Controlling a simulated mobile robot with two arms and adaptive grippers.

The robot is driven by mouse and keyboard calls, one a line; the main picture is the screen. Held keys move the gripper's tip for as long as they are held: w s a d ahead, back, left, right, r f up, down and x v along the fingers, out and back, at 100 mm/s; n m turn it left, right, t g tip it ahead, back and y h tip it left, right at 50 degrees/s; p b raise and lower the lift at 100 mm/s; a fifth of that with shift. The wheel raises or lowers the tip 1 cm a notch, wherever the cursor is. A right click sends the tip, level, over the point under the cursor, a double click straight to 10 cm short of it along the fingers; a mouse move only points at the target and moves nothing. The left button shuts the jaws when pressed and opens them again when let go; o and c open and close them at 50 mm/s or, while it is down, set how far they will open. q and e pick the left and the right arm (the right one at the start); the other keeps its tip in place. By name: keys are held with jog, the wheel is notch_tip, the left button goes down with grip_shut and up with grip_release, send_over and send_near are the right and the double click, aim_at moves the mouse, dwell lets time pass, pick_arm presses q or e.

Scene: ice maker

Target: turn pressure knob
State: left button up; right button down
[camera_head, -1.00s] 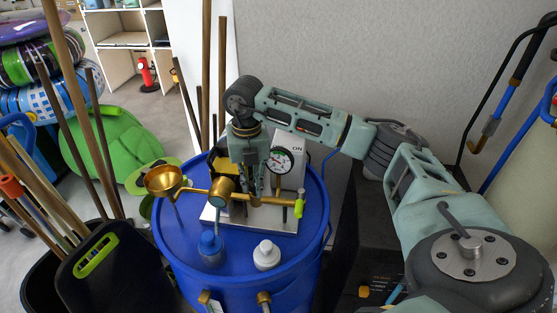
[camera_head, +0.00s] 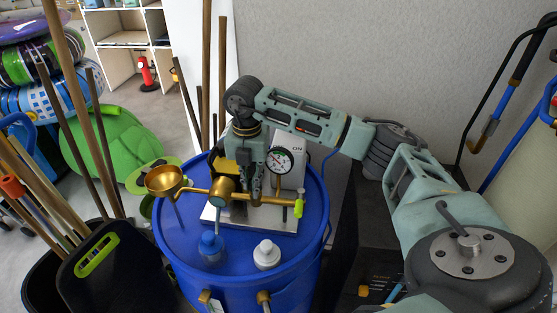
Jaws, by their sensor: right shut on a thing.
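A brass pipe (camera_head: 283,200) with valves runs across a metal plate on top of a blue barrel. A round white pressure gauge (camera_head: 280,160) stands behind it, in front of a white box marked ON. My right gripper (camera_head: 256,195) points straight down at the middle of the pipe, left of the gauge. Its fingers are shut on a small part there, which fits the pressure knob; the fingers hide most of it. My left gripper is out of view.
A black bin with long poles stands at left. A grey wall (camera_head: 350,60) is close behind.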

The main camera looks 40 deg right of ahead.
jog(key=shift+w+d+r+m, duration=0.25)
jog(key=shift+d+r+m, duration=0.15)
jog(key=shift+d, duration=0.1)
jog(key=shift+w+m, duration=0.1)
jog(key=shift+m, duration=0.8)
jog(key=shift+f, duration=0.1)
jog(key=c, duration=1.6)
grip_release()
jog(key=shift+d, duration=0.1)
jog(key=shift+f, duration=0.1)
